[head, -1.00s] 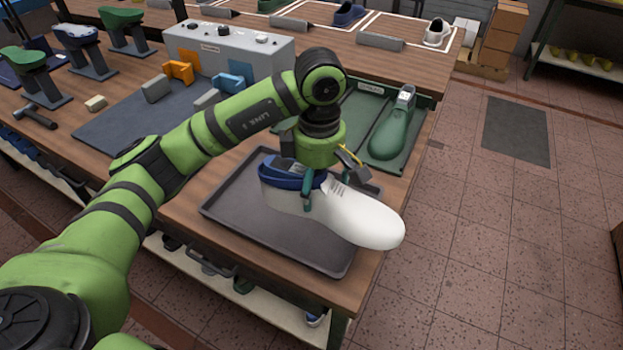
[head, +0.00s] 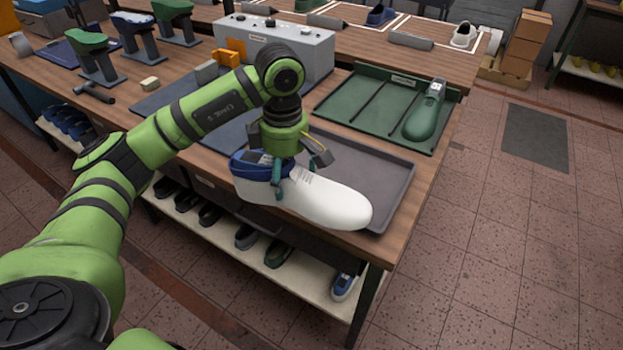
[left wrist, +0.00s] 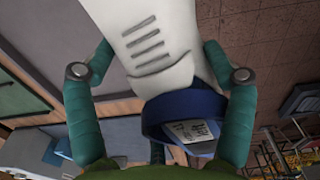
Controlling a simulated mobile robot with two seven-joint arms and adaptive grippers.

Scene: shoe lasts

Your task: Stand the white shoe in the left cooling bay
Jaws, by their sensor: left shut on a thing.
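The white shoe (head: 335,203) has a blue collar and lining. My left gripper (head: 298,173) is shut on it from above, one teal finger on each side. The shoe is held with its toe to the right, above the front edge of the dark grey tray (head: 385,200). In the left wrist view the shoe (left wrist: 160,40) lies between both fingers, and a printed label shows inside its collar. White-outlined spaces (head: 415,32) show on the back bench; I cannot tell which is the left cooling bay. My right gripper is not in view.
A green divided tray (head: 365,105) holds a green shoe last (head: 427,112). A grey control box (head: 285,45) stands behind my arm. A navy shoe (head: 380,16) and a white shoe (head: 463,36) stand on the back bench.

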